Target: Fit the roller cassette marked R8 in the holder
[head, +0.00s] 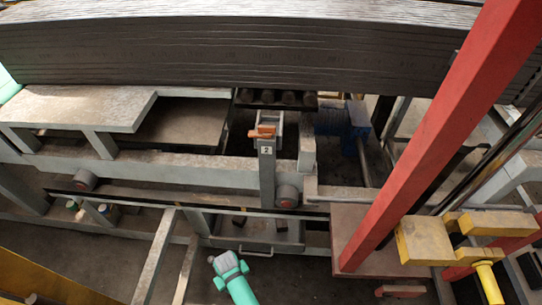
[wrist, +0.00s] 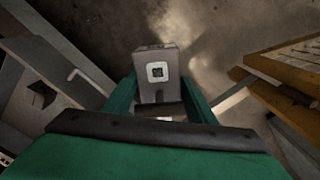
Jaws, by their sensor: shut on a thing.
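My green gripper (wrist: 160,108) is shut on a grey block-like cassette (wrist: 150,55) in the wrist view. The cassette's face carries a white square label with a dark mark too small to read, so I cannot confirm R8. In the head view my gripper (head: 229,268) is low in the middle, in front of the machine frame and below a grey tray (head: 285,233). The cassette cannot be made out clearly there. A grey upright post (head: 267,180) with a small white label and an orange top stands above the tray. I cannot tell which part is the holder.
A red beam (head: 440,135) slants across the right side. Yellow blocks (head: 425,242) stand at the lower right. A long grey rail (head: 180,167) crosses the machine under a dark stacked slab (head: 200,55). In the wrist view, an orange-brown structure (wrist: 290,65) is at right and open floor lies beyond the cassette.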

